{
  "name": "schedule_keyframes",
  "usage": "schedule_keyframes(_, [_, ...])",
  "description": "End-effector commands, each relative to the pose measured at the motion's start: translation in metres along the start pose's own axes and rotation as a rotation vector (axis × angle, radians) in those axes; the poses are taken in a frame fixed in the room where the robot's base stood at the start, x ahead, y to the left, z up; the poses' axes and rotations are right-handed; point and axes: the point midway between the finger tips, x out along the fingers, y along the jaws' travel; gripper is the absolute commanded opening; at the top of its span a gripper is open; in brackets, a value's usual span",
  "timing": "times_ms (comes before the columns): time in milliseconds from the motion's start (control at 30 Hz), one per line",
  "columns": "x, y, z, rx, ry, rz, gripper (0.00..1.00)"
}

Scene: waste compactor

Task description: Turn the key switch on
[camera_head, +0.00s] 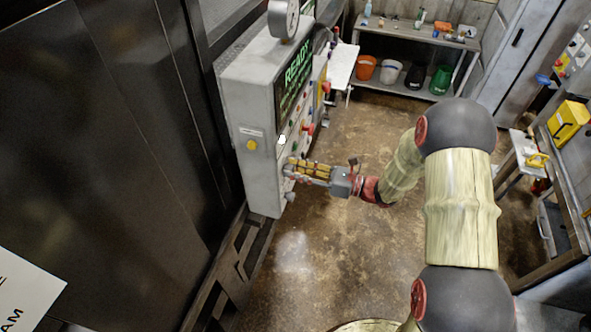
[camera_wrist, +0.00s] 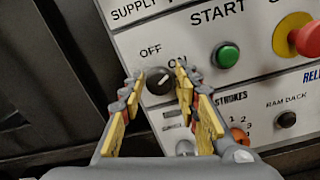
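The key switch (camera_wrist: 158,81) is a round black knob on the white panel, with the word OFF at its upper left and ON at its upper right. A pale mark on it seems to point up and right, toward ON. My gripper (camera_wrist: 160,84) is open, with one yellow-padded finger on each side of the knob. I cannot tell whether either finger touches it. In the head view my gripper (camera_head: 290,168) is at the lower front of the grey control box (camera_head: 252,105), and its fingertips and the box's side hide the switch.
A green START button (camera_wrist: 227,54) and a red stop button on yellow (camera_wrist: 305,38) are right of the switch. A black RAM BACK button (camera_wrist: 286,119) is lower right. A screen (camera_head: 296,75) reads READY. The floor (camera_head: 330,240) beside the box is clear.

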Motion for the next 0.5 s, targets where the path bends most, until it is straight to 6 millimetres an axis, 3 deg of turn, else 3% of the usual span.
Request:
schedule_keyframes(167, [0.0, 0.0001, 0.0003, -0.001, 0.0, 0.0, 0.44])
schedule_keyframes(500, [-0.0032, -0.0004, 0.0006, -0.001, -0.001, -0.001, 0.44])
